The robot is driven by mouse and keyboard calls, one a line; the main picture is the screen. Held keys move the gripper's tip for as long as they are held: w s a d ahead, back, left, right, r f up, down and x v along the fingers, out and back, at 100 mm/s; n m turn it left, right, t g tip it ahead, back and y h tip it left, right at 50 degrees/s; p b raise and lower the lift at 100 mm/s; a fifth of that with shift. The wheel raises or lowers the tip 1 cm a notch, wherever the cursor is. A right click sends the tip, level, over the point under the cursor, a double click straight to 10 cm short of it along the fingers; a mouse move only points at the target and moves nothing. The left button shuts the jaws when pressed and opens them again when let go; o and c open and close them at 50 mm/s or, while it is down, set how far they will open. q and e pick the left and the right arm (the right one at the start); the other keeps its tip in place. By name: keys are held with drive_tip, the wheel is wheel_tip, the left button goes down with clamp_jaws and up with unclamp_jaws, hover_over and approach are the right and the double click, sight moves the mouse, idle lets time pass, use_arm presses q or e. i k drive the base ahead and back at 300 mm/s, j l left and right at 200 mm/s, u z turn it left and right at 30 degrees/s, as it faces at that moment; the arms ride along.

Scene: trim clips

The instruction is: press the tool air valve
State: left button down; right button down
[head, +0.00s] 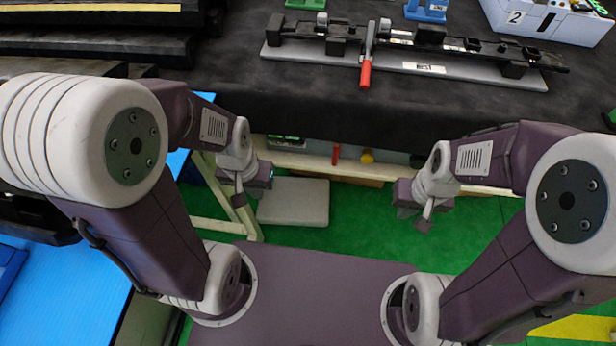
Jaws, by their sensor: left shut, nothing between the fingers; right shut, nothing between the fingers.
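No part in view carries a readable label naming it the tool air valve. Below the table's front edge, a small red part (336,153) and a yellow knob-like part (367,157) sit by a pale rail (310,163); I cannot tell whether either is the valve. My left gripper (239,201) is shut and empty, pointing down below the table edge, left of these parts. My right gripper (424,224) is shut and empty, lower and to their right. Neither gripper touches them.
A dark-covered table (300,105) spans the back. Dark trim strips (95,42) lie at left. A grey pad (293,201) lies on the green floor (350,225).

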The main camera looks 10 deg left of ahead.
sight(336, 148)
drive_tip(key=k+l+z, duration=0.2)
drive_tip(key=z, duration=0.15)
drive_tip(key=k+l+z, duration=0.15)
drive_tip(key=z, duration=0.2)
drive_tip(key=k+l+z, duration=0.1)
drive_tip(key=l+z, duration=0.25)
